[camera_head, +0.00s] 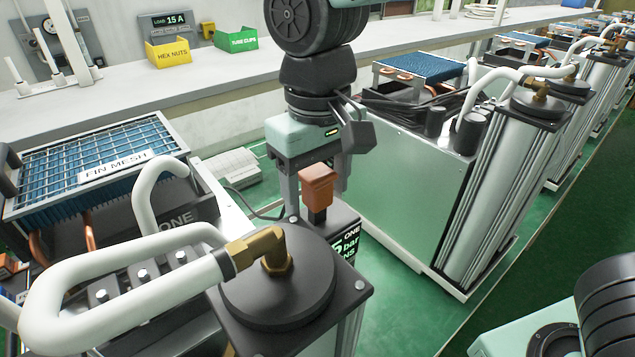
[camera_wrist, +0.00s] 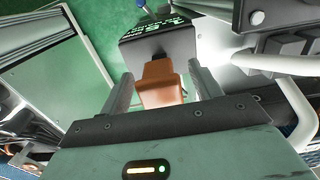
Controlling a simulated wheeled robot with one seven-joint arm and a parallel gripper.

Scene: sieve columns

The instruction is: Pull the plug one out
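The orange plug (camera_head: 318,186) stands upright on a black unit (camera_head: 345,232) whose visible lettering includes "ONE" and "bar". A dark lower part shows under its orange body; whether this is fully seated is hard to tell. In the wrist view the plug (camera_wrist: 162,82) lies between the two fingers, with the black unit (camera_wrist: 158,45) beyond it. My gripper (camera_head: 316,200) points down over the plug, one finger on each side. In the wrist view my gripper (camera_wrist: 160,72) is open, with a narrow visible gap between the plug and each finger.
A column with a black cap (camera_head: 278,290), brass elbow (camera_head: 262,248) and white hose (camera_head: 120,262) stands close in front. A "FIN MESH" tray (camera_head: 95,165) is at left. A tall metal cabinet (camera_head: 410,185) is at right. Green floor (camera_head: 395,270) shows between them.

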